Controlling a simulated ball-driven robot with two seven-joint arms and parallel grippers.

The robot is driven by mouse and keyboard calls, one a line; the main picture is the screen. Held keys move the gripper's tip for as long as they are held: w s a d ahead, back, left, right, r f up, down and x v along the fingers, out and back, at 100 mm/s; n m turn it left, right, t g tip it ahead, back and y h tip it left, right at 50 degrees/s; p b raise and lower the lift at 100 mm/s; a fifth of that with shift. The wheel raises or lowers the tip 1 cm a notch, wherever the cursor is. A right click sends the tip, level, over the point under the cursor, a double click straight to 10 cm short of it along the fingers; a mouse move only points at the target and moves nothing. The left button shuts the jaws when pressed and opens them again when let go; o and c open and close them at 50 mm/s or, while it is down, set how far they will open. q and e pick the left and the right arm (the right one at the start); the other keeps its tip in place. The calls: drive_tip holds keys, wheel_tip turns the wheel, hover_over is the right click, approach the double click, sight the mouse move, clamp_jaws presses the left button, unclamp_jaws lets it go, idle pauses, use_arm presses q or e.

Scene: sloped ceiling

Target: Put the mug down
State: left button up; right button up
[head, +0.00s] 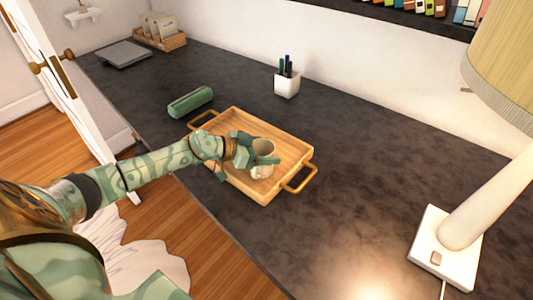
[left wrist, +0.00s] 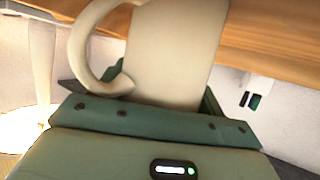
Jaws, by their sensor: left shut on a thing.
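The cream mug (head: 263,151) is at the wooden tray (head: 291,141) in the head view. My left gripper (head: 262,160) is shut on the mug, with its fingers around the mug's side. In the left wrist view the mug (left wrist: 172,50) fills the upper middle, with its handle (left wrist: 82,45) to the left, between the jaws of my left gripper (left wrist: 150,105). The tray (left wrist: 275,42) shows as a wooden band behind it. I cannot tell whether the mug's base touches the tray. My right gripper is not in view.
The tray lies on a dark desk (head: 350,190). A green case (head: 190,101) lies behind it, a white pen cup (head: 287,84) stands near the wall, and a lamp (head: 447,250) stands at the right. The desk between tray and lamp is clear.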

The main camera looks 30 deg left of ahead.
use_arm(q)
drive_tip(key=o, duration=1.3)
drive_tip(key=shift+r, duration=0.15)
drive_tip(key=p+v, duration=0.3)
drive_tip(key=v, duration=0.9)
drive_tip(key=shift+s, duration=0.15)
